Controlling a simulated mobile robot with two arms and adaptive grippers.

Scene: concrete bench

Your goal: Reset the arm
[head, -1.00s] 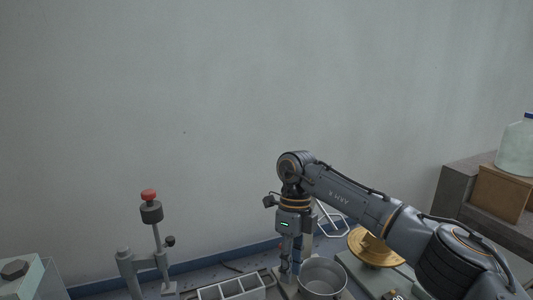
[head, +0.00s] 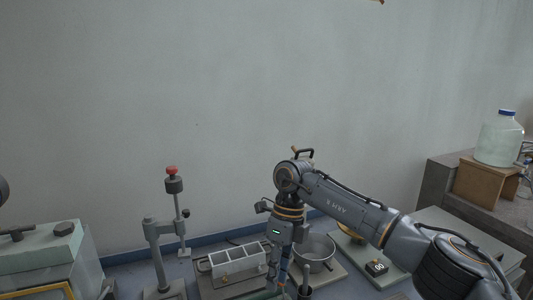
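My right arm (head: 345,201) comes in from the lower right and bends down at its wrist. My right gripper (head: 283,268) points down over the bench, just left of and partly in front of a metal pot (head: 318,256). Its fingers overlap other dark parts near the bottom edge, so I cannot tell whether they are open or shut, or whether anything is between them. My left gripper is not in view.
A white compartment rack (head: 239,260) is left of my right gripper. A stand with a red knob (head: 171,170) rises further left. A green box (head: 45,255) is at far left. A bottle (head: 498,140) stands on a wooden stand (head: 487,183) at right. The wall behind is bare.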

